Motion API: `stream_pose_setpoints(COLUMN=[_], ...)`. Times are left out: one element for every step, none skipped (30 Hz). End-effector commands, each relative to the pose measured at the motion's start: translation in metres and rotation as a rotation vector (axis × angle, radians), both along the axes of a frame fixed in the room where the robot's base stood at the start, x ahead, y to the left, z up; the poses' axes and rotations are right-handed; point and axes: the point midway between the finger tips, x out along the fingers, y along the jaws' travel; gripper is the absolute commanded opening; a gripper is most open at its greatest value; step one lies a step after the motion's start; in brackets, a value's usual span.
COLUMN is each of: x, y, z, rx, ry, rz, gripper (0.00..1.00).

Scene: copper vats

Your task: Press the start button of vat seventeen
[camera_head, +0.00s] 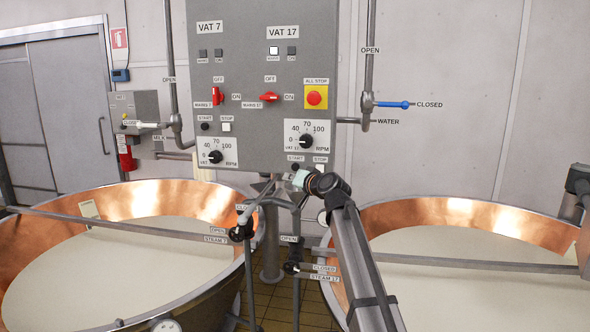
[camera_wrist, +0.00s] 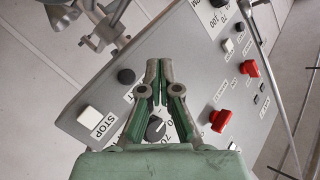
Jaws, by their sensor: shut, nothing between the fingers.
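The grey control panel (camera_head: 262,60) carries controls for vat 7 on the left and vat 17 on the right. Vat seventeen's start button (camera_head: 295,167) is small, round and black, under its RPM dial (camera_head: 306,140). It also shows uncovered in the wrist view (camera_wrist: 126,76), with the square white stop button (camera_wrist: 90,117) beside it. My gripper (camera_head: 298,179) is at the panel's lower edge, close below the start button. In the wrist view, my shut, empty fingertips (camera_wrist: 159,64) are to the right of the start button. Their gap to the panel cannot be told.
A yellow-backed red all-stop button (camera_head: 315,97) is above the vat 17 dial. A red selector (camera_head: 269,97) is to its left. Pipes with steam valves (camera_head: 291,268) hang below the panel. Copper vats (camera_head: 150,200) stand on both sides. A blue-handled water valve (camera_head: 390,104) is at right.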

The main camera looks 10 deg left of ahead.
Motion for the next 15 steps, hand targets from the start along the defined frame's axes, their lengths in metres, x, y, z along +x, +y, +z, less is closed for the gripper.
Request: stream_pose_setpoints(x=[0.006, 0.009, 0.013, 0.016, 0.02, 0.025, 0.028, 0.032, 0.038, 0.042, 0.046, 0.051, 0.055, 0.058, 0.063], y=[0.0, -0.001, -0.001, -0.001, -0.002, -0.002, -0.003, -0.003, -0.004, -0.004, -0.004, -0.005, -0.005, -0.005, -0.005], z=[0.0, 0.0, 0.0, 0.0, 0.0, 0.0, 0.0, 0.0, 0.0, 0.0, 0.0, 0.0, 0.0, -0.001, -0.002], rx=[0.0, 0.0, 0.0, 0.0, 0.0, 0.0, 0.0, 0.0, 0.0, 0.0, 0.0, 0.0, 0.0, 0.0, 0.0], ry=[0.0, 0.0, 0.0, 0.001, 0.001, 0.001, 0.001, 0.001, 0.001, 0.001, 0.001, 0.002, 0.002, 0.001, 0.001], rz=[0.0, 0.0, 0.0, -0.001, -0.001, -0.001, -0.001, -0.002, -0.002, -0.002, -0.002, 0.0, 0.0, -0.001, -0.001], gripper=[0.0, 0.0, 0.0, 0.0, 0.0, 0.0, 0.0, 0.0, 0.0, 0.0, 0.0, 0.0, 0.0, 0.0, 0.0])
